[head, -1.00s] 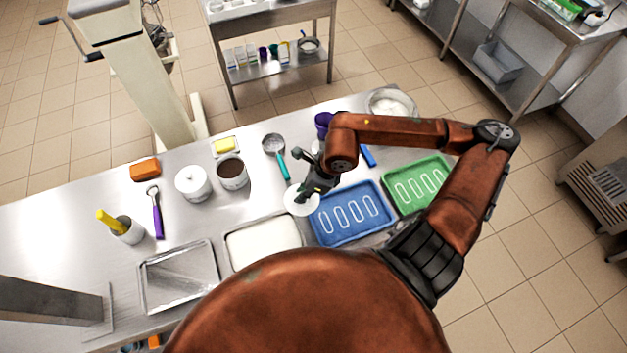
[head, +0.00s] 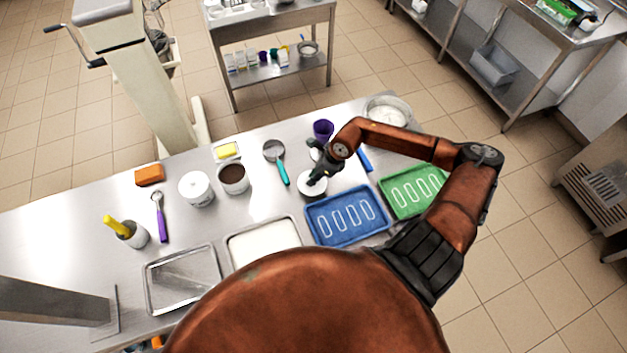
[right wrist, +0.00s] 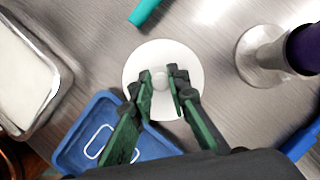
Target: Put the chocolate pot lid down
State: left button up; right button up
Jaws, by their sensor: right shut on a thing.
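The chocolate pot lid, a round white disc (head: 309,190) with a small knob, is at my right gripper (head: 318,178), behind the blue tray. In the right wrist view the lid (right wrist: 160,49) lies under the fingers, and the right gripper (right wrist: 161,78) is shut on its knob. I cannot tell whether the lid touches the table. The chocolate pot (head: 234,184), white with dark brown contents, stands uncovered to the left. My left gripper is not in view.
The blue tray (head: 313,228) is in front; the green tray (head: 398,211) is right. A lidded white pot (head: 196,190) stands left of the chocolate pot.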

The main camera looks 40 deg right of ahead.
jog(key=shift+w+d+f, duration=0.15)
jog(key=shift+f, duration=0.15)
notch_tip(320, 180, down, 3)
jog(key=shift+f, duration=0.2)
jog(key=o, duration=0.8)
jog(key=shift+r, duration=0.1)
